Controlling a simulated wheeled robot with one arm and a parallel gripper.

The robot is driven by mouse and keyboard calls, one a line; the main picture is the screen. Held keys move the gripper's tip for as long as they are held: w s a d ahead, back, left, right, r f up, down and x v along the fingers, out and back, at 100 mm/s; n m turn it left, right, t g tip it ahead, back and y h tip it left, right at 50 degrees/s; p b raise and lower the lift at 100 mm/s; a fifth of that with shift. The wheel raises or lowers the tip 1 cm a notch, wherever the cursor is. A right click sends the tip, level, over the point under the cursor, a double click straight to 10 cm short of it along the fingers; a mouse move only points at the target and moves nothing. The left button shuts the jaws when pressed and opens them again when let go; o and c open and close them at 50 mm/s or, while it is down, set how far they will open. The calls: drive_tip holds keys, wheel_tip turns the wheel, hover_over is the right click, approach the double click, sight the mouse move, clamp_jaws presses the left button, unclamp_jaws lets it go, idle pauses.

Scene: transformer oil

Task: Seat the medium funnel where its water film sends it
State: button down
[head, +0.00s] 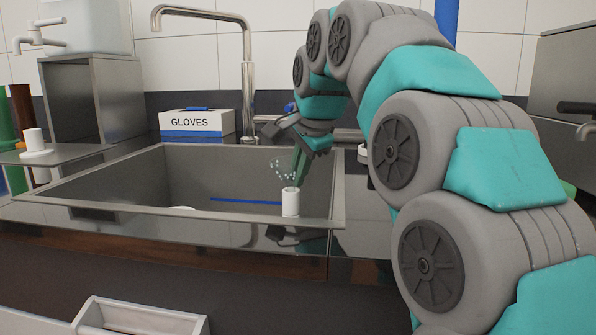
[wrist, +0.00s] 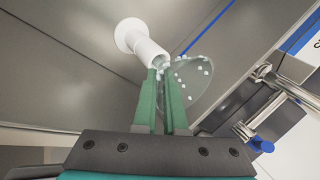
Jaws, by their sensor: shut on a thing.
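My gripper (wrist: 163,80) is shut on a clear funnel (wrist: 203,92), which flares to the right of the fingers in the wrist view. White, separate droplets dot its wall; its outline is faint. In the head view my gripper (head: 303,165) is tilted down over the right part of the sink, and the funnel shows mainly as a cluster of droplets (head: 283,170). A white cylinder (head: 290,203) with an open top stands just below the droplets. It also shows in the wrist view (wrist: 147,50), with a wide flange, close to the fingertips. I cannot tell whether funnel and cylinder touch.
The steel sink (head: 110,202) lies under my gripper, with a blue strip (head: 245,202) inside. A tall faucet (head: 247,90) and a GLOVES box (head: 197,123) stand behind. At the left, a shelf (head: 75,157) carries another white flanged piece (head: 34,142), near green and brown cylinders.

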drive_tip(key=shift+f, duration=0.35)
drive_tip(key=c, duration=0.9)
unclamp_jaws()
drive_tip(key=shift+r, duration=0.1)
drive_tip(key=v, duration=0.7)
drive_tip(key=shift+s+r, duration=0.25)
